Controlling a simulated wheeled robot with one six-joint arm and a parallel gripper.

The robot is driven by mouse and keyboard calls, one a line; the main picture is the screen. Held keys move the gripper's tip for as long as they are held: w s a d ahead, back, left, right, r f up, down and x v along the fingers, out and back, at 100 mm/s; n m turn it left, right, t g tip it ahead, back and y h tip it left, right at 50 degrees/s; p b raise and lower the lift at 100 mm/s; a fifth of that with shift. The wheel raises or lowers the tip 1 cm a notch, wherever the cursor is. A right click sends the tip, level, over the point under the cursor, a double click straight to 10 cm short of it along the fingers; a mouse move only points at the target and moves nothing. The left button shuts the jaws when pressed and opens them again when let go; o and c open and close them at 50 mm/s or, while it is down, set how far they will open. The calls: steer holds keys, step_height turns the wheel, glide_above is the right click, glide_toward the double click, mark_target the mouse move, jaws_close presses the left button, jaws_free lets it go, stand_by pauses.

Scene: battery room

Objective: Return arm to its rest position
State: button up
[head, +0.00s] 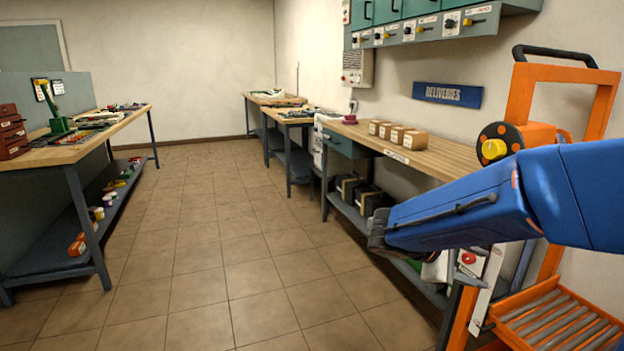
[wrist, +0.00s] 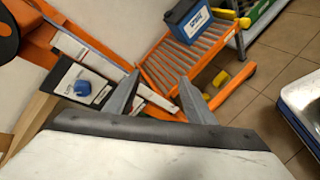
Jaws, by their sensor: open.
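My arm (head: 460,208) reaches in from the right in the head view, its blue link crossing in front of the deliveries bench. Its far end is dark and small there, and the fingers cannot be made out. In the wrist view my gripper (wrist: 158,95) shows two grey fingers spread apart with nothing between them. Beyond the fingers lie an orange roller rack (wrist: 190,60) and a blue battery (wrist: 187,20) at its upper end. The fingers appear apart from both.
The deliveries bench (head: 455,155) carries several small cardboard boxes (head: 397,134). An orange frame (head: 520,100) with a roller tray (head: 555,318) stands close at right. A workbench (head: 85,152) with tools is at left. The tiled floor (head: 215,250) between the benches is clear.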

steer(key=s+f+m+g+y, duration=0.1)
steer(key=s+f+m+y, duration=0.15)
steer(key=s, duration=0.35)
steer(key=s+f+m+y, duration=0.1)
steer(key=s+m+y, duration=0.15)
steer(key=s, duration=0.35)
steer(key=s+a+m+t+y, duration=0.4)
steer(key=s+a+y, duration=0.3)
steer(key=s+a, duration=0.1)
steer(key=shift+s+a+f+m+y, duration=0.2)
steer(key=shift+a+f+m+y, duration=0.15)
steer(key=shift+a, duration=0.5)
stand_by(0.6)
